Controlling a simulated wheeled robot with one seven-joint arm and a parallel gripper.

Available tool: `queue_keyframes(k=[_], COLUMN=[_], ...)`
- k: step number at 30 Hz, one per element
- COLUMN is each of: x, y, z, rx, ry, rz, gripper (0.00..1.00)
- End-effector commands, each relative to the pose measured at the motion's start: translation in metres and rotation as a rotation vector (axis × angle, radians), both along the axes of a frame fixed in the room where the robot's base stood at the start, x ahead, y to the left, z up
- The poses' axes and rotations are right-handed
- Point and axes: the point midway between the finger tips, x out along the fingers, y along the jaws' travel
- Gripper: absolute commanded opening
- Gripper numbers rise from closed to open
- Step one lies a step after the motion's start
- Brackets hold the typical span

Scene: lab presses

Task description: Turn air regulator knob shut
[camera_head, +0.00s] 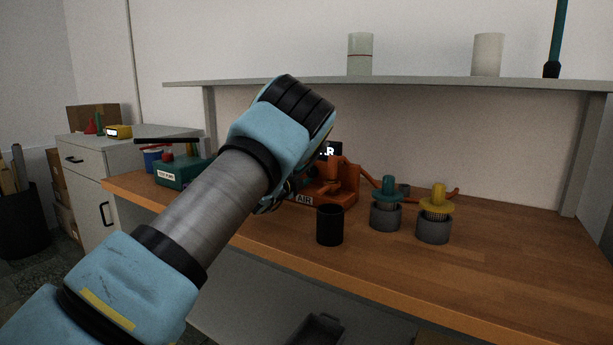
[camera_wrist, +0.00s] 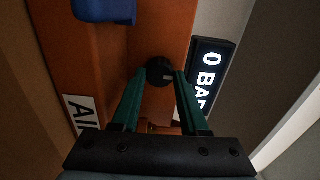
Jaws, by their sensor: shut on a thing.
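In the wrist view, the round black air regulator knob (camera_wrist: 160,72) sits on the orange regulator body (camera_wrist: 172,25), with a small light mark on its face. My gripper (camera_wrist: 160,78) has its two green fingers on either side of the knob and is shut on it. My fingertips and the knob are hidden there.
A black cup (camera_head: 329,226) stands in front of the air unit. A teal-topped grey press (camera_head: 386,212) and a yellow-topped one (camera_head: 434,222) stand to the right. A green box (camera_head: 180,173) is left of my arm. The wooden bench (camera_head: 530,260) is clear at right, under a shelf (camera_head: 420,82).

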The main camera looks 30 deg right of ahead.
Motion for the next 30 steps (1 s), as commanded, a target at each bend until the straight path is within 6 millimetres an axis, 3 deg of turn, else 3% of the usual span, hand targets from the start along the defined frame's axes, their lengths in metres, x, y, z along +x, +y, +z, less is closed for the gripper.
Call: queue_keyframes(k=[1, 2, 9, 20, 30], x=[0.000, 0.000, 0.000, -0.003, -0.033], y=[0.001, 0.001, 0.000, 0.007, 0.062], z=[-0.001, -0.001, -0.001, 0.000, -0.002], rx=[0.001, 0.001, 0.001, -0.001, 0.000], ry=[0.003, 0.002, 0.000, 0.000, 0.001], rz=[0.001, 0.001, 0.001, 0.002, 0.004], gripper=[0.00, 0.46, 0.73, 0.74, 0.74])
